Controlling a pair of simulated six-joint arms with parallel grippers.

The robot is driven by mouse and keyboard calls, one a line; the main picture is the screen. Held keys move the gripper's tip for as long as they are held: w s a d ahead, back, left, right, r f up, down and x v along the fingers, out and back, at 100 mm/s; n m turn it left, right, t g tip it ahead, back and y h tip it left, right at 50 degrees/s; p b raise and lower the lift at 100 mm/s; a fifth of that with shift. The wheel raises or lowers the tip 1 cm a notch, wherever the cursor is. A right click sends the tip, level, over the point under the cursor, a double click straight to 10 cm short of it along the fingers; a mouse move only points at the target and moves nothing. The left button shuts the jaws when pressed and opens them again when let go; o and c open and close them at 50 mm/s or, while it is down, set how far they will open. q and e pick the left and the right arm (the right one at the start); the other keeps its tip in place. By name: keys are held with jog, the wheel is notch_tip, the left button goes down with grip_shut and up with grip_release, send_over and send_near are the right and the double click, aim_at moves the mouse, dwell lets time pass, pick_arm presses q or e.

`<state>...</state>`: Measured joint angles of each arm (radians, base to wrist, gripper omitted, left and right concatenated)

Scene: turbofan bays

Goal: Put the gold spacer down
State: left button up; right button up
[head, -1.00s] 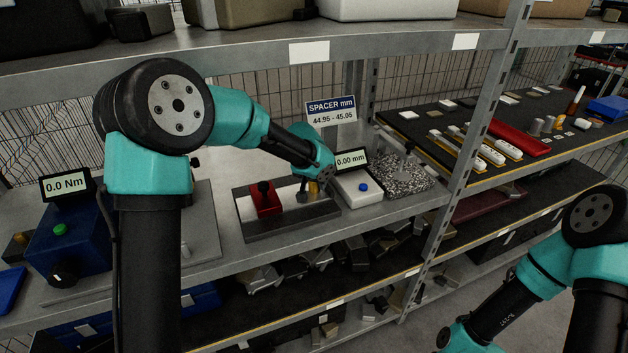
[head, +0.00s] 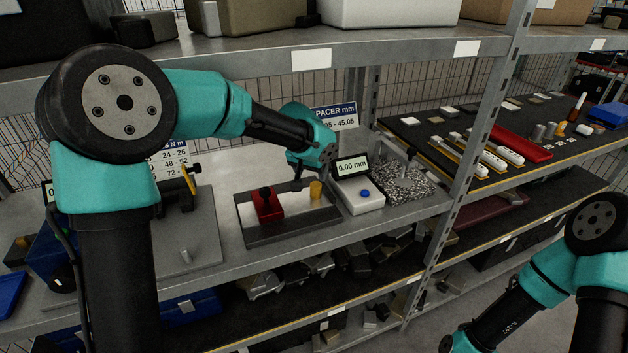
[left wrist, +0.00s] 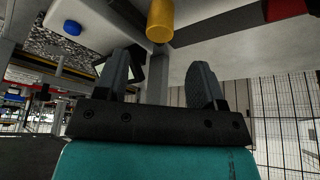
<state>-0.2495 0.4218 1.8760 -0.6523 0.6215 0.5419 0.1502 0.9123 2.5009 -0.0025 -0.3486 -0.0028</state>
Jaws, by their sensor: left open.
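A white gauge with a blue button (head: 362,203) and a 0.00 mm display (head: 351,167) stands right of the plate. A speckled block (head: 405,184) is beyond it. A shelf post (head: 470,150) and the upper shelf edge bound the space.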

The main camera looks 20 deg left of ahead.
pick_arm(q)
jog(key=v, duration=0.4)
dwell(0.4)
